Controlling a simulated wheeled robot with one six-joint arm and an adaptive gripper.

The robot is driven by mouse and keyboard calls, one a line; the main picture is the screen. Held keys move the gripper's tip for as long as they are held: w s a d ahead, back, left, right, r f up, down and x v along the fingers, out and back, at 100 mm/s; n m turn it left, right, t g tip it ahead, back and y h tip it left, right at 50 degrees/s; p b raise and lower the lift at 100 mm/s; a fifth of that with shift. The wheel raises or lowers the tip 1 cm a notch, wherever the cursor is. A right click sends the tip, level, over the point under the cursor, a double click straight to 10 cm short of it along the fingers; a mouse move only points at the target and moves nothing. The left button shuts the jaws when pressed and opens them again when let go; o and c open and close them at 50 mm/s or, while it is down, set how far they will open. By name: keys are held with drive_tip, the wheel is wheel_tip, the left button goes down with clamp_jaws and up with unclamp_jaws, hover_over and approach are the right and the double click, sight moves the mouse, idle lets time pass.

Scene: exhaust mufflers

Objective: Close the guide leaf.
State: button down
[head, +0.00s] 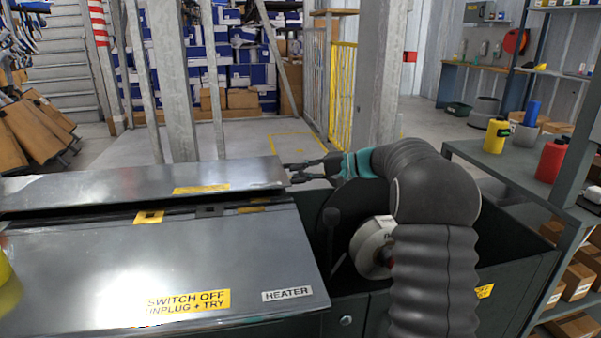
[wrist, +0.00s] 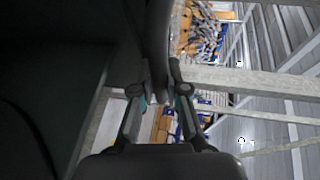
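The guide leaf (head: 110,184) appears to be the long grey metal panel with a yellow label along the back of the machine in the head view. It stands tilted up, with a dark gap between it and the sloped front cover (head: 130,265). My gripper (head: 288,173) is at the leaf's right end, its two fingers apart, close to the leaf's edge. In the wrist view my gripper (wrist: 160,68) has its fingertips apart on either side of a dark curved edge, perhaps the leaf's. Whether they touch it is not clear.
A dark open bay with a pale round part (head: 372,246) lies below my arm. A grey shelf (head: 500,165) with a yellow bottle (head: 496,136) and a red bottle (head: 551,160) stands at right. Metal posts (head: 172,85) rise behind the leaf.

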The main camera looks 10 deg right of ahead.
wheel_tip(320, 180, down, 2)
drive_tip(key=n+b, duration=0.1)
drive_tip(key=b, duration=0.3)
drive_tip(key=shift+r, duration=0.1)
drive_tip(key=c, duration=1.2)
unclamp_jaws()
